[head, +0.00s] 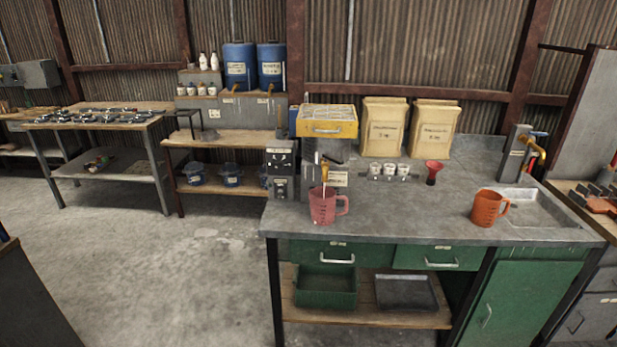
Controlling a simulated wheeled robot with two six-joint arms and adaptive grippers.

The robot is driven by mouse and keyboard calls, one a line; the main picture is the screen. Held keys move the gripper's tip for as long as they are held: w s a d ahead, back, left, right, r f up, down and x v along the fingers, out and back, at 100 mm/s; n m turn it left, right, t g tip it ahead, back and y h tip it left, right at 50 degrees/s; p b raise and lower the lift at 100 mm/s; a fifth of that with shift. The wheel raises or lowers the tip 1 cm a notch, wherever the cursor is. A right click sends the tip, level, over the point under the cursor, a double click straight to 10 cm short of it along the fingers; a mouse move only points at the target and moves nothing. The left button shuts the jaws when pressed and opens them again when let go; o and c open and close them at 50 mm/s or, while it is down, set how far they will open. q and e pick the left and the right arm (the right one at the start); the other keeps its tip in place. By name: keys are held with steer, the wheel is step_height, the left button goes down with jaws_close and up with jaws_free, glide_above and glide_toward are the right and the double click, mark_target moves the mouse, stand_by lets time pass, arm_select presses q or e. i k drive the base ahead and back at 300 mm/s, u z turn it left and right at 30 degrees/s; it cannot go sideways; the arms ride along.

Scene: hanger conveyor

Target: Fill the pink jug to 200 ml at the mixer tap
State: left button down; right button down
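The pink jug (323,208) stands upright on the grey worktop (400,225), near its left front edge, handle to the right. It stands in front of a dark dispenser-like unit (283,165), and a thin upright piece shows just above its rim; I cannot tell if the two touch. Its inside and any liquid level are too small to read. The mixer tap (535,147), brass-coloured with small blue and red parts, is at the back right above the sink (535,205). Neither of my grippers is in view.
An orange jug (487,208) stands left of the sink. The worktop between the jugs is clear.

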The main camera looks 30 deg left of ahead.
mark_target(326, 156)
steer(key=u, duration=0.6)
steer(key=i, duration=0.65)
steer(key=u, duration=0.5)
steer(key=i, duration=1.25)
steer(key=z, duration=0.65)
